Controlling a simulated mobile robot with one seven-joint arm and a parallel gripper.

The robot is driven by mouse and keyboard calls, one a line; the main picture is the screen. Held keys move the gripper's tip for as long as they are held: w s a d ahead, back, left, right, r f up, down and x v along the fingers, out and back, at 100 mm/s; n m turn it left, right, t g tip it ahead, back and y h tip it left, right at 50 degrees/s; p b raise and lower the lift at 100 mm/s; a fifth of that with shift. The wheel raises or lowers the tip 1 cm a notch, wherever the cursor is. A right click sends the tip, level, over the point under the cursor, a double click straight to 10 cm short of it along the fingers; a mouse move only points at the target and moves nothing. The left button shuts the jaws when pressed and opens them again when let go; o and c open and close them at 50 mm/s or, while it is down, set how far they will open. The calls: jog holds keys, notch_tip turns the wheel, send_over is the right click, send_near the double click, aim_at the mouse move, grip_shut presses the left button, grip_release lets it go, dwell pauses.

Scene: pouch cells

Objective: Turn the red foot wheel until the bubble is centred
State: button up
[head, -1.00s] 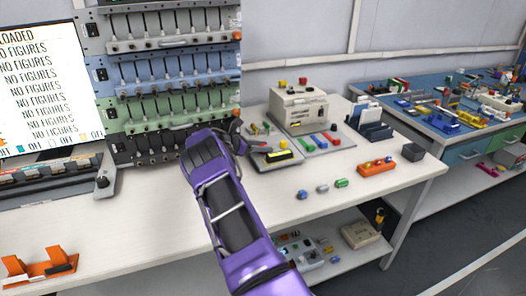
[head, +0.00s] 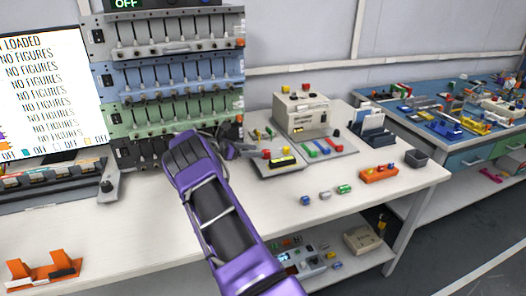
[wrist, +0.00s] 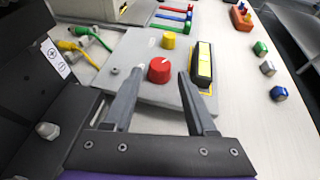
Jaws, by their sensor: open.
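The red foot wheel (wrist: 159,70) sits on a grey plate (wrist: 143,50), with a pale mark on its top. Beside it on the plate is a yellow knob (wrist: 168,41) and a level (wrist: 204,64) with a yellow and black body. The bubble is too small to make out. My gripper (wrist: 158,76) is open and empty, its fingertips apart on either side of the wheel in the wrist view; contact cannot be told. In the head view the red wheel (head: 267,154) and level (head: 282,161) show just right of my gripper.
A beige box (head: 303,117) stands behind the plate. A rack of cells (head: 175,85) rises to the left, close to my arm. Green and yellow plugs (wrist: 72,38) lie left of the plate. Small coloured blocks and an orange tray (head: 379,174) are to the right.

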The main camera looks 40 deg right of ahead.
jog(key=s+v, duration=0.1)
jog(key=v, duration=1)
jog(key=shift+w+r+p, duration=0.15)
jog(key=shift+w+p, duration=0.25)
jog(key=shift+w, duration=0.1)
jog(key=shift+a, duration=0.15)
